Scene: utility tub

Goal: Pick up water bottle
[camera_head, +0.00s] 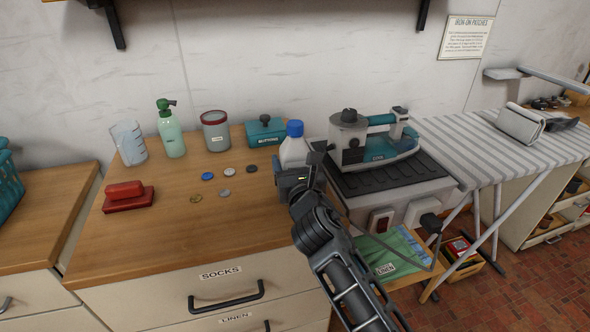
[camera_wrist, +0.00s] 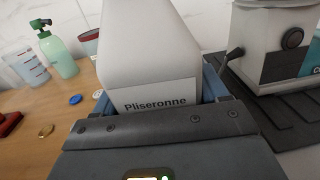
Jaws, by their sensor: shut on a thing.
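A white bottle with a blue cap (camera_head: 294,150) is upright near the right end of the wooden counter. In the wrist view the white bottle (camera_wrist: 150,50) fills the middle, with a label reading "Pliseronne". My gripper (camera_head: 298,174) is shut on the bottle, its blue-grey fingers on either side of the lower body. The bottle's base is hidden behind my gripper, so I cannot tell whether it touches the counter.
A steam iron (camera_head: 378,143) on a dark ridged mat stands close to the right. A teal button box (camera_head: 265,132), jar (camera_head: 215,131), green pump bottle (camera_head: 171,136) and measuring cup (camera_head: 129,142) stand behind and left. Several buttons lie left. The front counter is clear.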

